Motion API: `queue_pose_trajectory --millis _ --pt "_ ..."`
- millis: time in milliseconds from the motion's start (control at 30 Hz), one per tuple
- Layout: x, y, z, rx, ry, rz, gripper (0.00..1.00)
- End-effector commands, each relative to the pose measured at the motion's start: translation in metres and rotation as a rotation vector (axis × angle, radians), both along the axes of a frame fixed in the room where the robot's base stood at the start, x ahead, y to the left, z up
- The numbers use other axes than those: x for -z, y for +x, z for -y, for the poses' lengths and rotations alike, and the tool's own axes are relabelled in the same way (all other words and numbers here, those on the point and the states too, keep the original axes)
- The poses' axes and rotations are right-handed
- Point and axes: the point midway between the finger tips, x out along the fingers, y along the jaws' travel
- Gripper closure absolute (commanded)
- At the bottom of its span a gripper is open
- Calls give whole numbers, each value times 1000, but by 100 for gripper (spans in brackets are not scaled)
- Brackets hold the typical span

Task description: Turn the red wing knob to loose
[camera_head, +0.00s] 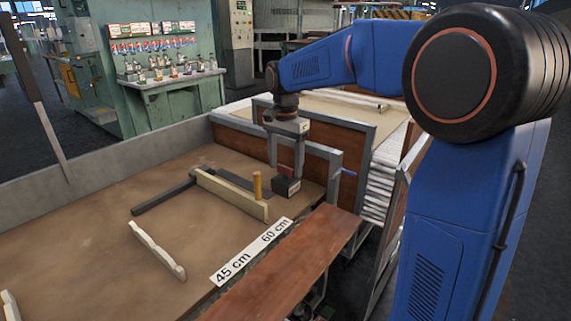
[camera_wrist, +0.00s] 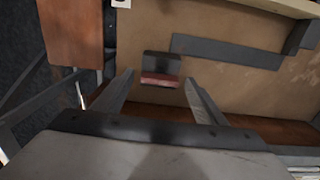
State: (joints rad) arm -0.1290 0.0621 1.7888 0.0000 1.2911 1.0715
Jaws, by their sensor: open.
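The red wing knob (camera_wrist: 159,81) shows in the wrist view as a short red bar across the near end of a dark block (camera_wrist: 161,62). In the head view the dark block (camera_head: 287,188) sits at the right end of the brown work surface, and the knob is hard to make out there. My gripper (camera_head: 285,170) points down just over the block. In the wrist view my gripper (camera_wrist: 159,78) is open, with one finger on each side of the red bar and gaps between them. I cannot tell its height above the knob.
An upright wooden peg (camera_head: 257,186) and a pale wooden strip (camera_head: 232,195) stand left of the block. A label (camera_head: 250,254) reads 45 cm and 60 cm. A brown-panelled frame (camera_head: 320,162) stands close behind my gripper. Surface at left is mostly clear.

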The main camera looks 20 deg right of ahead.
Motion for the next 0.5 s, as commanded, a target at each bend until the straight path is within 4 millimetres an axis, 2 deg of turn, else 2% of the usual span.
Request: queue_pose_trajectory --millis 300,467,500 --pt "2 0 0 0 1 1 34" --pt "2 0 0 0 1 1 73" --pt "2 0 0 0 1 1 76"
